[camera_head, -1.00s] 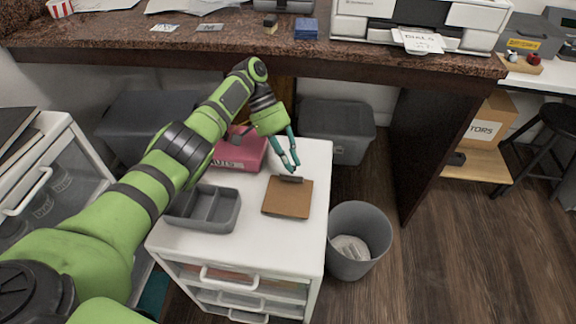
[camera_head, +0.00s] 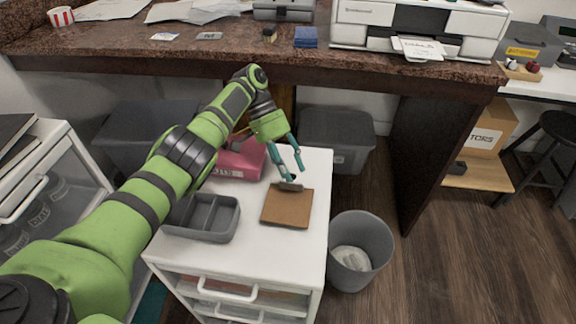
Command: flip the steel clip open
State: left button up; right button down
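The steel clip (camera_head: 290,186) is a small dark grey piece at the far edge of a flat brown board (camera_head: 287,208). The board lies on the white top of a drawer cart. My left gripper (camera_head: 295,174) reaches in from the far side, just above the clip. Its two teal fingers are apart with nothing visible between them. The tip of one finger is at or very near the clip; I cannot tell whether it touches. How far the clip is raised is too small to tell. My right gripper is not in view.
A grey bin (camera_head: 360,251) is on the floor to the right. The stone-topped desk (camera_head: 200,54) overhangs behind the cart.

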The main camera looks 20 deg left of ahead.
pick_arm(q)
jog(key=shift+r, duration=0.1)
notch_tip(320, 180, up, 10)
dwell(0.5)
